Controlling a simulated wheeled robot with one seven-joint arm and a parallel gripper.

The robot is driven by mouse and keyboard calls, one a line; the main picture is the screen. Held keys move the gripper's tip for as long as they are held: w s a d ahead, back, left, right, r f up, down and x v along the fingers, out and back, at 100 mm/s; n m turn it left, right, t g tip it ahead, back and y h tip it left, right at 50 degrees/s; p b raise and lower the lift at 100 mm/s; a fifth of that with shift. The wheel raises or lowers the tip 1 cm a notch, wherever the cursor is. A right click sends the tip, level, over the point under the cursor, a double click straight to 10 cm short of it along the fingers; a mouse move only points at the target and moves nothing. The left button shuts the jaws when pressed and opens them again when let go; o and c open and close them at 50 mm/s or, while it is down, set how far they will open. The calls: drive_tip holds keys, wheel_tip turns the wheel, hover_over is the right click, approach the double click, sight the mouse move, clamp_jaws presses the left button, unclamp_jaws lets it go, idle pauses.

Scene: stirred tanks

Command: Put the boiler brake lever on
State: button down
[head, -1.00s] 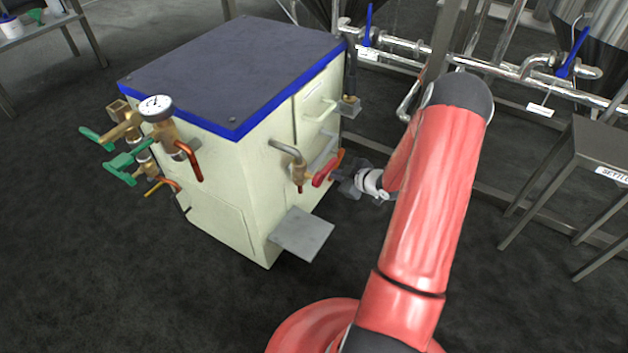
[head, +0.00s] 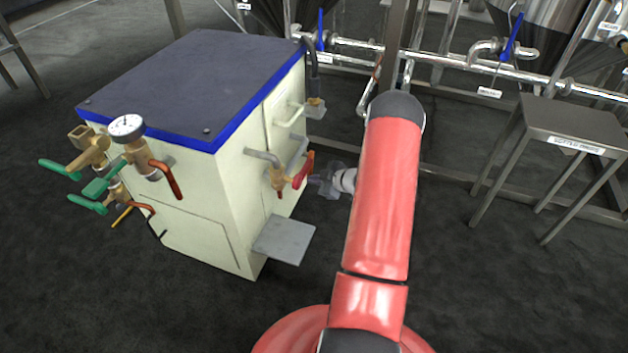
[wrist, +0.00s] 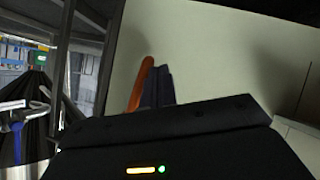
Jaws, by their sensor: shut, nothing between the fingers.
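The boiler (head: 235,205) is a cream cabinet with a dark top and blue trim. A red lever (head: 304,172) sits on a brass valve on its right side, tilted steeply upward; no label shows which lever is the brake lever. My gripper (head: 322,182) is just right of the red lever, shut and empty. In the wrist view, an orange-red bar (wrist: 140,84), apparently the lever, stands beside my dark gripper fingers (wrist: 158,86). I cannot tell whether they touch.
Green-handled valves (head: 92,185) and a gauge (head: 127,127) are on the boiler's left face. A grey plate (head: 284,240) juts out below the red lever. Pipes with blue handles run behind. A metal table (head: 575,122) stands at right.

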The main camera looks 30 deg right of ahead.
drive_tip(key=shift+w+d+f, duration=0.1)
drive_tip(key=shift+w+d, duration=0.05)
drive_tip(key=shift+d, duration=0.1)
idle(0.4)
drive_tip(key=shift+a, duration=0.1)
